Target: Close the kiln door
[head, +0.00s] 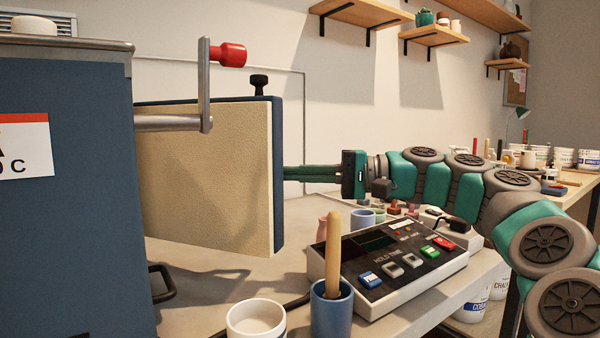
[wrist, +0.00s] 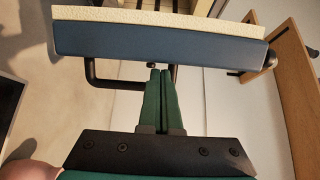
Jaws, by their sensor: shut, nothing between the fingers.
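The kiln (head: 70,220) is the blue box at the left in the head view. Its door (head: 205,175) stands open, with the cream inner lining facing the camera and a blue outer edge at the right. A metal latch lever with a red knob (head: 228,55) sticks out from the kiln in front of the door. My gripper (head: 287,173) is shut and empty, its green fingers pointing left at the door's blue edge. In the wrist view the shut fingertips (wrist: 158,72) are at the door's blue edge (wrist: 160,43), by a black handle (wrist: 103,82); contact is unclear.
A control box (head: 390,265) with coloured buttons stands on the table below my arm. A blue cup with a wooden tool (head: 332,305) and a white cup (head: 256,320) stand in front. Several small pots are behind the box. Wall shelves (head: 435,36) hang above.

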